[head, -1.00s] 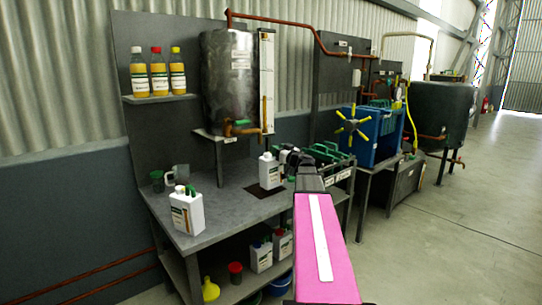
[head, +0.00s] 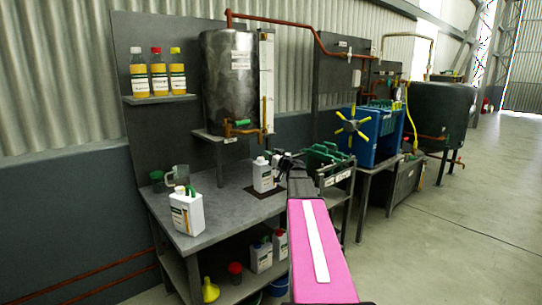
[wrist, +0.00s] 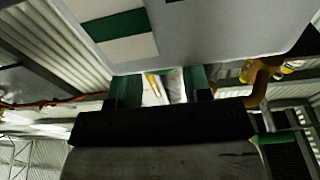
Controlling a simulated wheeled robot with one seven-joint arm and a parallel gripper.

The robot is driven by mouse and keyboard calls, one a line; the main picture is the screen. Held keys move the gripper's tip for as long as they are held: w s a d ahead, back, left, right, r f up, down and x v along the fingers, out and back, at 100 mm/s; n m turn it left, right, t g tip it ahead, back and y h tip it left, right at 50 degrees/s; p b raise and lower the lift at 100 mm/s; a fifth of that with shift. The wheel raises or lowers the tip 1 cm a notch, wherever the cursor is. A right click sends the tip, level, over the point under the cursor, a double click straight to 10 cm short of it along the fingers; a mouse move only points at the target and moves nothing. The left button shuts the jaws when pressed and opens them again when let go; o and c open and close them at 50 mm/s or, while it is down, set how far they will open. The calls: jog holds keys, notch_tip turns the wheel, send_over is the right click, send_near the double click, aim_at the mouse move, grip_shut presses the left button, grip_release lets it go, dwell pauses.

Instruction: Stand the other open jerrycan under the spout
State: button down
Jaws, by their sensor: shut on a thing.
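A white jerrycan (head: 263,178) with a green and white label is held upright at the dark square (head: 256,193) on the bench, right of and lower than the copper spout (head: 228,131). It fills the top of the wrist view (wrist: 205,35). My gripper (wrist: 163,88) is shut on it; in the head view my gripper (head: 280,163) is at its right side. I cannot tell whether its base touches the bench. The tank (head: 229,80) stands above. Another white jerrycan (head: 187,214) stands at the bench's front left.
A grey jug (head: 181,172) and a green cup (head: 157,180) stand at the bench's back left. Bottles (head: 157,75) line a shelf. A green-handled rack (head: 325,160) stands close on the right. More jerrycans (head: 261,256) are on the lower shelf. The bench's middle is clear.

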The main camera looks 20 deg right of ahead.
jog(key=c, duration=0.6)
grip_release()
jog(key=shift+o, duration=0.2)
jog(key=v, duration=1.2)
